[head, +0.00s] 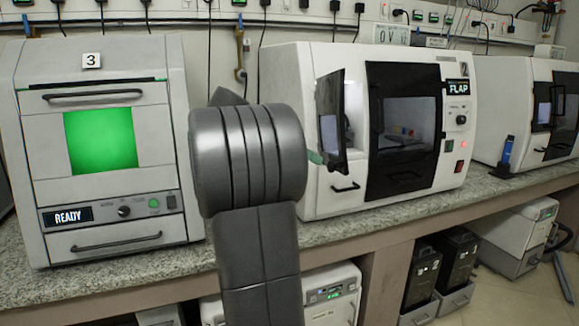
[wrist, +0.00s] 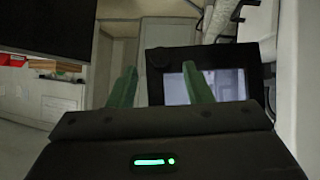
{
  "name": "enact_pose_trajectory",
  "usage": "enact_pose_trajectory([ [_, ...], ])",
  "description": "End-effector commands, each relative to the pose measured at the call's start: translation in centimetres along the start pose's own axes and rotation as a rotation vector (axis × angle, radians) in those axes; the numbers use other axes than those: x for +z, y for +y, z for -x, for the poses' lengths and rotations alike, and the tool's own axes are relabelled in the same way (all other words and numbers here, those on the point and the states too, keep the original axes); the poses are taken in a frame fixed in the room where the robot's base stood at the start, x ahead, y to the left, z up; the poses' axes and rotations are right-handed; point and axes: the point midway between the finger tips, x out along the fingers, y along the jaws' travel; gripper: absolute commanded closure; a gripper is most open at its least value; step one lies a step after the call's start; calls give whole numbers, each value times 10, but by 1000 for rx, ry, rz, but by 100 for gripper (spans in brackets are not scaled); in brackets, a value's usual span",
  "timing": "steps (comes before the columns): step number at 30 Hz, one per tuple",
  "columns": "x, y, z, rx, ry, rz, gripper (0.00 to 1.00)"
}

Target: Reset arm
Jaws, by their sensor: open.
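My gripper (wrist: 159,72) shows its two green fingers spread apart in the wrist view, with nothing between them. In the head view my arm stands in the middle and hides most of the gripper. Only a green finger part (head: 315,157) shows, at the left of the open flap door (head: 331,122) of the white machine labelled FLAP (head: 315,190). I cannot tell whether the finger touches the door. Behind the fingers in the wrist view is a black-framed screen (wrist: 226,84) with a pale display.
Machine 3 (head: 25,150), with a green window and a READY display, stands left on the granite bench (head: 130,276). Another white machine (head: 500,120) and a blue-and-black upright item (head: 507,152) are at right. Black boxes (head: 422,275) stand below. The bench front is narrow.

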Motion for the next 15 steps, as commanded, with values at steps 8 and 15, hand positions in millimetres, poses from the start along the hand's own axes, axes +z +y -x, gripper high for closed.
enact_pose_trajectory([
  [8,0,0,-38,0,0,-1,54],
  [15,0,0,-44,-2,0,0,54],
])
